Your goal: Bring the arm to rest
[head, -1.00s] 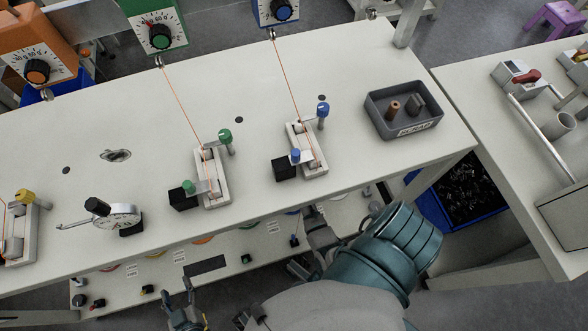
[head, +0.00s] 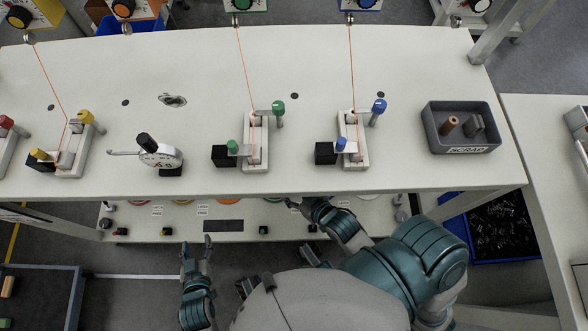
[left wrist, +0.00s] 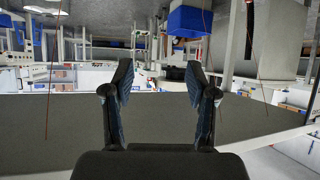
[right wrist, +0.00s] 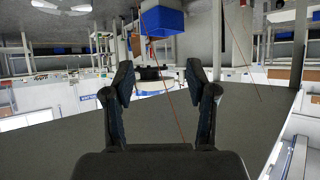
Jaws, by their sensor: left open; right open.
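My left gripper (head: 196,244) is in front of the bench's near edge, below the tabletop, at the lower middle of the head view. Its fingers point up the picture, apart and empty. In the left wrist view its fingers (left wrist: 159,85) are wide apart with nothing between them. My right gripper (head: 304,203) is by the near edge of the bench, over the lower shelf in the head view, its arm coming in from the right. In the right wrist view its fingers (right wrist: 159,83) are also apart and empty. Neither gripper holds anything.
The white bench (head: 330,80) bears a green-knobbed fixture (head: 256,145), a blue-knobbed fixture (head: 352,145), a yellow-knobbed fixture (head: 72,150), a dial gauge (head: 160,155) and a grey scrap tray (head: 436,131). A lower shelf (head: 250,222) lies beneath. A blue bin (head: 484,255) stands right.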

